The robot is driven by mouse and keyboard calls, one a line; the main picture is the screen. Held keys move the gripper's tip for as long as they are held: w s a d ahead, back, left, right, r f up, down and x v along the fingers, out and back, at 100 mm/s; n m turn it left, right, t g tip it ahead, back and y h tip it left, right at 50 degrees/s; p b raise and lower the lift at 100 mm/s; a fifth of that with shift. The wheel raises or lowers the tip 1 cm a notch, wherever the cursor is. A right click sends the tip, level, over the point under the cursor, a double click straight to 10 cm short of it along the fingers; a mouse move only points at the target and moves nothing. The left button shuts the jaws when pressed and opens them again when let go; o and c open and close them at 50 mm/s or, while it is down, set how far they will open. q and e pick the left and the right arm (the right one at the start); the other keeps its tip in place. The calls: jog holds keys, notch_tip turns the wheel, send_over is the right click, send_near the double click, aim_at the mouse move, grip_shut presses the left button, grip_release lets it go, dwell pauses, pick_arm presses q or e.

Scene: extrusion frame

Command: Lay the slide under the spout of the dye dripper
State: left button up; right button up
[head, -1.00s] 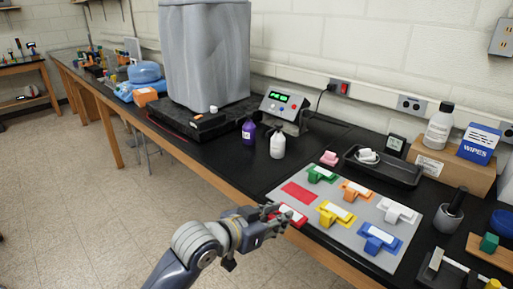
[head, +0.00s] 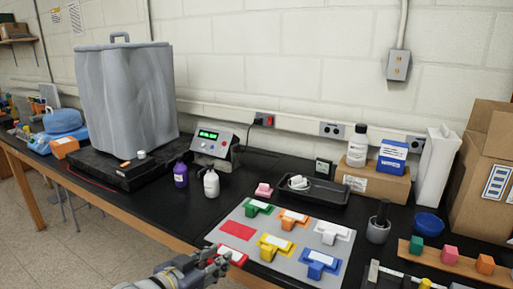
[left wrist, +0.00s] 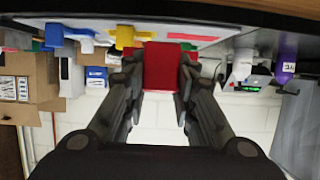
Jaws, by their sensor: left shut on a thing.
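My left gripper (head: 212,262) is shut on a red piece (head: 233,256) with a white top, at the board's front left edge. In the left wrist view, which looks upside down, the red piece (left wrist: 160,68) sits between the two fingers (left wrist: 160,85). It resembles the other coloured pieces on the grey board (head: 225,247); I cannot tell if a slide lies on it. A grey device with a green display (head: 213,145) stands behind two bottles. I cannot make out a spout or tell whether it is the dye dripper. My right gripper is out of view.
The board holds green (head: 257,207), orange (head: 291,219), yellow (head: 274,246), white (head: 333,232) and blue (head: 318,264) pieces, and a bare red patch (head: 237,230). Purple (head: 180,174) and white (head: 211,184) bottles stand left of it. A black tray (head: 318,193) lies behind.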

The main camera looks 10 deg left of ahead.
pick_arm(q)
jog(key=shift+s+a+f, duration=0.1)
jog(key=shift+s+f, duration=0.15)
jog(key=s+a+m+g+h, duration=0.1)
jog(key=s+m+g+h, duration=0.3)
jog(key=s, duration=0.8)
jog(key=m+h, duration=0.2)
jog(key=shift+m+g, duration=0.3)
jog(key=shift+m, duration=0.1)
